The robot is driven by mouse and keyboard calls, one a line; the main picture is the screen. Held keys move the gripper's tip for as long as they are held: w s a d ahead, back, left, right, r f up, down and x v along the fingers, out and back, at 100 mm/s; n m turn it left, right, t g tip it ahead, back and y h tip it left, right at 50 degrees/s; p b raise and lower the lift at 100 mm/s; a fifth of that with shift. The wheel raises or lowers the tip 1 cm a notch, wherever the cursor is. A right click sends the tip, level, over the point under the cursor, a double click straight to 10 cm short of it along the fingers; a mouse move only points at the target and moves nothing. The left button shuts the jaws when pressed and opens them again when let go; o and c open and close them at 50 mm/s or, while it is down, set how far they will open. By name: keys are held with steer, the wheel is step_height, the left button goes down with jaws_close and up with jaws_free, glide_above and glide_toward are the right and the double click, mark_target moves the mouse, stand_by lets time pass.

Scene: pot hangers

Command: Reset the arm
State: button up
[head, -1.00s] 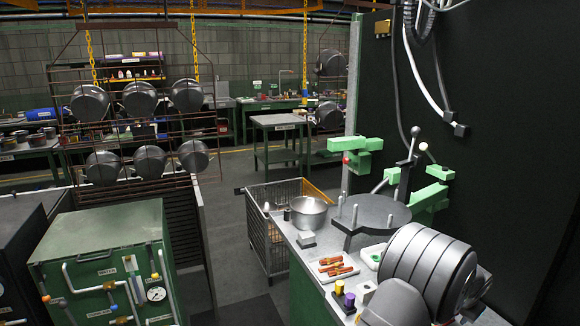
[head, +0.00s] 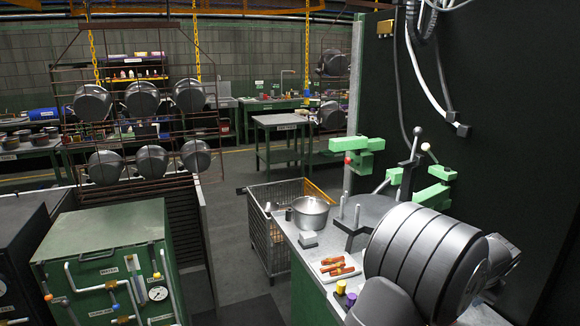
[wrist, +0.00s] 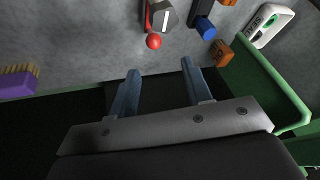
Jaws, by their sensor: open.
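My gripper (wrist: 156,88) shows in the wrist view with its two blue-grey fingers apart and nothing between them. Beyond the fingertips is a grey worktop (wrist: 105,35) with a dark gap and a green edge near it. In the head view my grey arm covers the lower right, in front of the bench, and the gripper itself cannot be made out there.
A red ball-ended tool (wrist: 154,41), a blue cylinder (wrist: 205,28) and a purple brush (wrist: 18,84) lie near the gripper. In the head view, a metal pot (head: 310,212) stands on the bench beside a wire cart (head: 268,240). Pots (head: 92,102) hang on a rack.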

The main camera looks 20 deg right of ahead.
steer(key=v, duration=0.6)
steer(key=shift+n+g+h, duration=0.3)
steer(key=shift+n+g, duration=0.4)
steer(key=shift+g, duration=0.1)
steer(key=f, duration=0.1)
steer(key=w+a+f, duration=0.1)
steer(key=w+f, duration=0.1)
steer(key=f, duration=0.1)
steer(key=shift+w+a, duration=0.25)
steer(key=o, duration=1.2)
steer(key=w+a+r+m+g+y, duration=0.1)
steer(key=a+m+y, duration=0.15)
steer(key=a, duration=0.55)
steer(key=w+a+r+m+g+y, duration=0.1)
steer(key=w+a+m+y, duration=0.15)
steer(key=a, duration=0.65)
steer(key=shift+m+h, duration=0.3)
steer(key=shift+h, duration=0.2)
steer(key=f, duration=0.8)
steer(key=shift+s+d+f, duration=0.25)
steer(key=shift+s+f, duration=0.1)
steer(key=shift+f, duration=0.05)
